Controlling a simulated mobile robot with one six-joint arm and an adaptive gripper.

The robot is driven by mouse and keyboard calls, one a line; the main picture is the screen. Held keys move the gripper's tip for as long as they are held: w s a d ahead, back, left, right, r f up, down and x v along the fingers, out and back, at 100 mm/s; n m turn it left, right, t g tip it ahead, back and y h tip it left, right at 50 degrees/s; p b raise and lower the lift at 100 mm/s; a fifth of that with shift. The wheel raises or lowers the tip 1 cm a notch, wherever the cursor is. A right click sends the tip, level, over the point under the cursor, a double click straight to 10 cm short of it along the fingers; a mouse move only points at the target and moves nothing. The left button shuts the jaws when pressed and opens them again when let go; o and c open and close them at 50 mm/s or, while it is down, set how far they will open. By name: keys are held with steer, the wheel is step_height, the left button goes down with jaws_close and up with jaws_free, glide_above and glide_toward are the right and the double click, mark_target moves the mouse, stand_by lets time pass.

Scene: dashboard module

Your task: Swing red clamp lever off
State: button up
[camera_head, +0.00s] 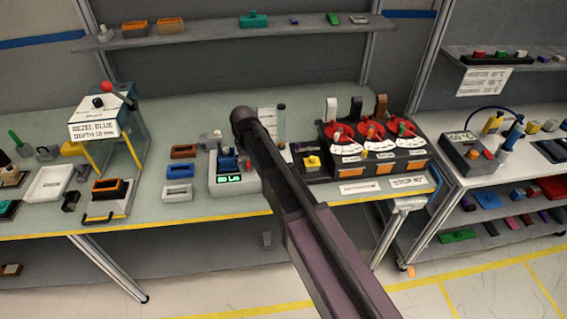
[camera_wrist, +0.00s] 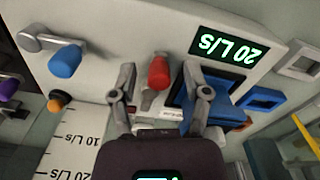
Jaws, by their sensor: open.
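The red lever handle (camera_wrist: 158,72) stands on the light grey fixture (camera_wrist: 105,35) in the wrist view. My gripper (camera_wrist: 157,80) is open, with one finger on each side of the red handle and visible gaps to it. A blue part (camera_wrist: 205,108) sits beside and partly behind the right finger. A green display (camera_wrist: 222,50) on the fixture reads 20 L/s upside down. In the head view the fixture's display (camera_head: 229,180) shows on the bench, while my arm covers the red handle and my fingers.
A blue-capped crank (camera_wrist: 65,60) is left of the red handle in the wrist view. In the head view, a black unit with red dials (camera_head: 371,135) stands to the right. A press stand (camera_head: 113,120) and small coloured frames (camera_head: 178,171) lie to the left.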

steer(key=shift+d, duration=0.15)
steer(key=shift+w+d+n, duration=0.1)
steer(key=shift+d+n, duration=0.1)
steer(key=shift+n, duration=0.4)
steer(key=shift+w+d+n, duration=0.1)
steer(key=shift+d+n, duration=0.05)
steer(key=shift+n, duration=0.45)
steer(key=shift+r+p, duration=0.35)
step_height(320, 180, up, 13)
steer(key=p, duration=1.3)
steer(key=s+d+f+m+b, duration=0.1)
steer(key=s+d+f+b, duration=0.1)
steer(key=d, duration=0.7)
steer(key=s+d+f+m+b, duration=0.1)
steer(key=s+d+f+b, duration=0.1)
steer(key=d, duration=0.7)
steer(key=s+d+f+m+b, duration=0.2)
steer(key=s+d+f+b, duration=0.1)
steer(key=d, duration=0.6)
steer(key=shift+s+d, duration=0.2)
